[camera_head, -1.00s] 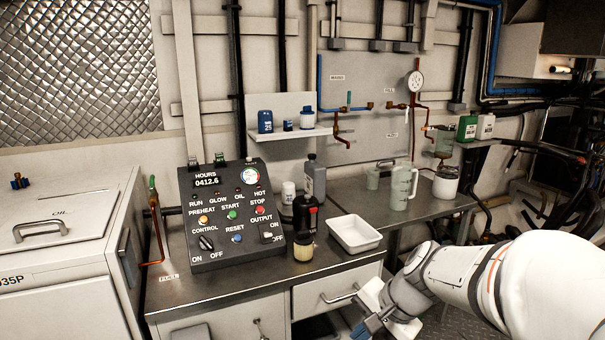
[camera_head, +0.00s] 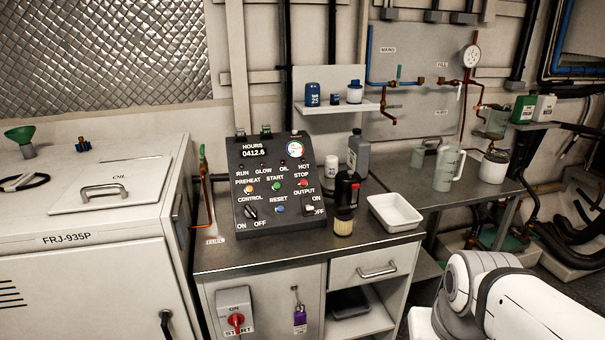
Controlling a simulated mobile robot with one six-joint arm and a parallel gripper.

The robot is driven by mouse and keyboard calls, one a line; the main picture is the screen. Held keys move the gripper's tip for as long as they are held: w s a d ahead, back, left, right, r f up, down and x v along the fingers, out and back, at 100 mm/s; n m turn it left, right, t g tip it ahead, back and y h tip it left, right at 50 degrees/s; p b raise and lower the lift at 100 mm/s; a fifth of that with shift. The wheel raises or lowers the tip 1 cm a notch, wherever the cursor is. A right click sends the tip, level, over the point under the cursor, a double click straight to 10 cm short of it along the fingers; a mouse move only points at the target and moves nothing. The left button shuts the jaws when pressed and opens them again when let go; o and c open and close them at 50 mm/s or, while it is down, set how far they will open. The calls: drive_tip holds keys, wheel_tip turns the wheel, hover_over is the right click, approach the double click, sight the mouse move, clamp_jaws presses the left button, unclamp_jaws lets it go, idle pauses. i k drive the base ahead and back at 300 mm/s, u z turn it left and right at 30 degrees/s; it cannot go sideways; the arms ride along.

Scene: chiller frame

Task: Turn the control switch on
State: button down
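The control switch (camera_head: 251,211) is a small black rotary knob at the lower left of the dark sloped control panel (camera_head: 290,160). It sits below the CONTROL label, with ON printed to its lower left and OFF to its lower right. My arm shows at the lower right, well apart from the panel. My gripper is out of the picture.
A black bottle (camera_head: 346,187), a grey bottle (camera_head: 358,154) and a white tray (camera_head: 394,213) stand right of the panel. A red rotary switch (camera_head: 236,319) on a grey box and a purple padlock (camera_head: 299,319) are below the bench top. Floor space in front is partly hidden.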

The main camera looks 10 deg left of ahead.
sight(251, 213)
drive_tip(key=z, duration=0.05)
drive_tip(key=k, duration=1.05)
drive_tip(key=u, duration=0.7)
drive_tip(key=i, duration=1.55)
drive_tip(key=u, duration=0.1)
